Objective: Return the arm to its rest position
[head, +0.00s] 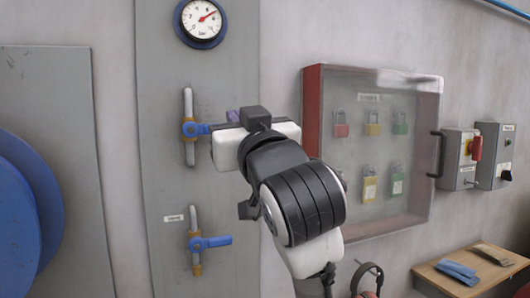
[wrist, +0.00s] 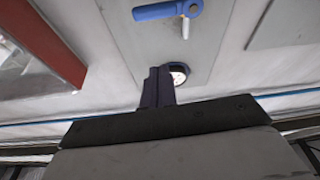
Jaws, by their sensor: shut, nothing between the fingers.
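My arm reaches up in front of the wall panel in the head view, with my gripper (head: 233,116) just right of the upper blue valve handle (head: 196,129). The arm's wrist hides the handle's right end. In the wrist view my gripper (wrist: 158,76) has its dark fingers together with nothing between them. A blue handle (wrist: 160,11) shows beyond the fingertips there, with a gap between them. In the head view the lower blue valve handle (head: 211,242) points right, level.
A round gauge (head: 202,20) is at the panel's top. A red-sided lockout cabinet (head: 313,110) with several padlocks stands close right of my arm. Switch boxes (head: 458,160) and a wooden shelf (head: 438,281) are farther right. A big blue disc (head: 22,215) is at left.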

